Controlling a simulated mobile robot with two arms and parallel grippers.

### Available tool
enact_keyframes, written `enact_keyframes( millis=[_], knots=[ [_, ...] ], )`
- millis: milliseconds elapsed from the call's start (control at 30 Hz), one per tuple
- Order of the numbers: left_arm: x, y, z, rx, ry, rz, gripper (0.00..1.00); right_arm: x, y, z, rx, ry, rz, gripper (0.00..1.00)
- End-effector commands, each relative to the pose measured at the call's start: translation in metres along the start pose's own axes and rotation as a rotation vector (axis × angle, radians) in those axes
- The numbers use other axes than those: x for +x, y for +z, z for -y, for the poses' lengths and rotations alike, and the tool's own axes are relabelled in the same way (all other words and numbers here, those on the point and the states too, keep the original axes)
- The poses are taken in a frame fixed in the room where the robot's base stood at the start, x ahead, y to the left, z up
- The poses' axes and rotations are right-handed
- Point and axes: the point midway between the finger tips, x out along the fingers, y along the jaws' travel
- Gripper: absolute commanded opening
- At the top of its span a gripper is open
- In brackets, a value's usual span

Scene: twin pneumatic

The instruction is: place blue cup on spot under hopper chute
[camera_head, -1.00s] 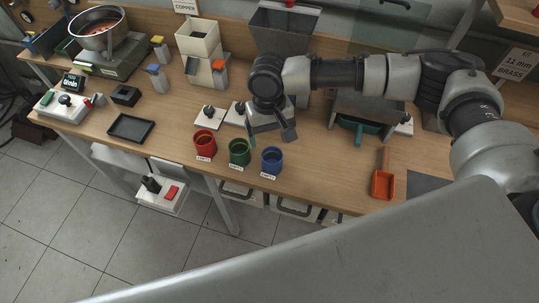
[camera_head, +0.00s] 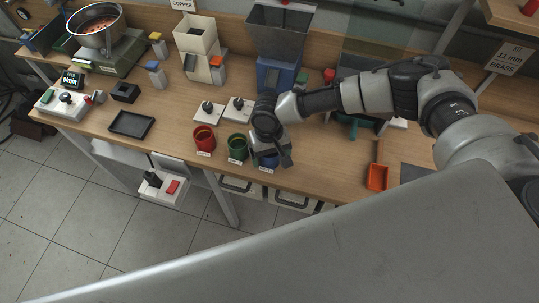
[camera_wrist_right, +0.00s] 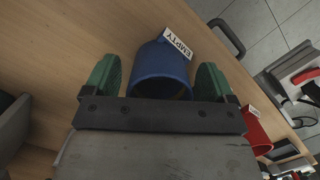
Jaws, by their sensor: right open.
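The blue cup (camera_head: 269,163) stands at the right end of a row of cups near the table's front edge, mostly hidden by my right gripper in the head view. My right gripper (camera_head: 271,155) is low over it. In the right wrist view the blue cup (camera_wrist_right: 161,65) sits between the two open green-padded fingers (camera_wrist_right: 156,80), with its EMPTY label facing away from the palm. A grey hopper (camera_head: 281,35) on a blue body (camera_head: 272,76) stands behind at the back. The spot under its chute cannot be made out. My left gripper is not in view.
A green cup (camera_head: 237,147) and a red cup (camera_head: 203,139) stand to the left of the blue one. White plates with black knobs (camera_head: 238,107) lie before the hoppers. A cream hopper (camera_head: 196,38), a black tray (camera_head: 131,124) and an orange scoop (camera_head: 377,177) are also on the table.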

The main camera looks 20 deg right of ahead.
Motion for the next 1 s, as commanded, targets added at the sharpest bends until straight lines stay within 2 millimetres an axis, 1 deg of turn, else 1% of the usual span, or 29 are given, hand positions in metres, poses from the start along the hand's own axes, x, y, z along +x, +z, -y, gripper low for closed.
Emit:
enact_keyframes(
  millis=[67,400,633,767,867,967,1000],
  knots=[
    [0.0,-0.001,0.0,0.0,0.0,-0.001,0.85,0.0,0.0,0.0,0.0,0.0,0.0,0.86],
    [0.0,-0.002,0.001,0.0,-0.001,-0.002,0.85,0.0,0.0,0.0,0.0,0.0,0.001,0.34],
    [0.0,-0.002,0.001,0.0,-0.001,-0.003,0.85,-0.001,0.0,0.0,0.0,0.0,0.0,0.33],
    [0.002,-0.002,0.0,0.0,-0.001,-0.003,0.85,-0.005,0.001,0.0,0.0,-0.001,0.0,0.33],
    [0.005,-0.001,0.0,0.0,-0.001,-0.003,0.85,-0.014,0.001,0.0,0.001,-0.002,-0.001,0.33],
    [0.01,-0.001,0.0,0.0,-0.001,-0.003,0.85,-0.029,0.003,0.0,-0.001,-0.003,-0.002,0.33],
    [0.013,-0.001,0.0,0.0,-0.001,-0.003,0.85,-0.038,0.004,0.0,-0.001,-0.003,-0.004,0.33]
  ],
)
